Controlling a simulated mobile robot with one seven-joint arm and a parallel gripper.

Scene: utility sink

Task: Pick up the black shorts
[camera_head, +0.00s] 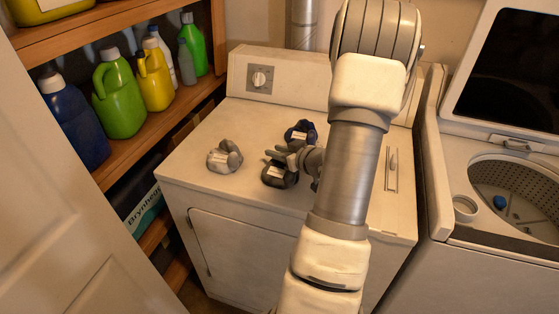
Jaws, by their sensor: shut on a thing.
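The black shorts (278,178) are a crumpled dark bundle with a pale label, on top of the white dryer (225,123). My gripper (282,158) reaches in from the right and is shut on the black shorts at their upper edge. My arm hides part of the gripper's wrist. Whether the shorts are lifted off the dryer top cannot be told from this view.
A dark blue bundle (300,132) lies just behind the shorts. A grey bundle (225,157) lies to the left. Shelves at left hold several bottles, including a green jug (120,97). An open washer (480,175) stands at right. The dryer's front left top is clear.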

